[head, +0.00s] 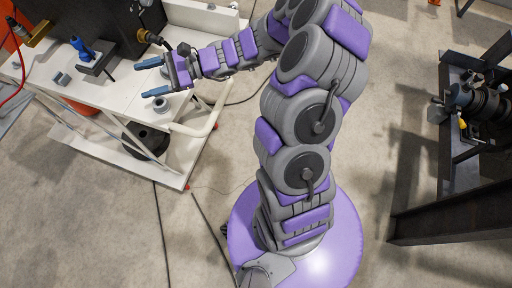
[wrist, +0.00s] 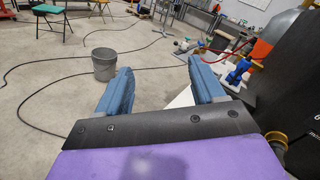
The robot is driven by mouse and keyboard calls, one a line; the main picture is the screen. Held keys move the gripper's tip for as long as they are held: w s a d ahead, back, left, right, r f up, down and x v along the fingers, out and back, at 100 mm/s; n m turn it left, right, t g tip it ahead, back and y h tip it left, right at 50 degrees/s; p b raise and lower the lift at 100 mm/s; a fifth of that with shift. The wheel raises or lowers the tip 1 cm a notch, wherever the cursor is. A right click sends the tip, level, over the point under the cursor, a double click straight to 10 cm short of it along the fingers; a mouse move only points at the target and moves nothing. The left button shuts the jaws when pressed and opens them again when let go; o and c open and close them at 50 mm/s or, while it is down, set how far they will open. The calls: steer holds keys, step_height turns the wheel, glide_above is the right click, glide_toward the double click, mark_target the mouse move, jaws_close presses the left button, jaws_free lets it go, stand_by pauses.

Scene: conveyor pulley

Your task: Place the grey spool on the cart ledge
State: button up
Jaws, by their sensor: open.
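A small grey spool-like piece (head: 160,104) stands upright on the white cart (head: 112,108), near the right end of its top surface, by the pale tubular handle. My gripper (head: 151,78) is open and empty, with its two blue fingers pointing left over the cart. The lower finger is just above the grey piece in the head view; I cannot tell the height between them. In the wrist view my open fingers (wrist: 161,85) have nothing between them, and the grey piece does not show. Which part of the cart is the ledge is not clear.
A blue-handled tool (head: 82,48) on a dark block and a small grey block (head: 62,78) are on the cart. A black machine (head: 90,22) stands behind. A dark round part (head: 145,140) sits lower down. A dark metal frame (head: 462,130) stands right. Cables cross the floor.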

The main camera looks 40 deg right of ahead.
steer(key=s+a+r+n+g+h, duration=0.1)
steer(key=s+a+n+g+h, duration=0.2)
steer(key=s, duration=0.4)
steer(key=s+a+r+n+g+h, duration=0.1)
steer(key=s+n+g, duration=0.2)
steer(key=s+n, duration=0.3)
steer(key=s+a+r+n+g+h, duration=0.1)
steer(key=s+a+n+g+h, duration=0.15)
steer(key=s, duration=0.55)
steer(key=s+d+n+t+h, duration=0.1)
steer(key=s+d+n+h, duration=0.4)
steer(key=s+d+h, duration=0.5)
steer(key=s+d, duration=0.3)
steer(key=d, duration=0.3)
steer(key=shift+d+f, duration=0.3)
steer(key=shift+d, duration=0.05)
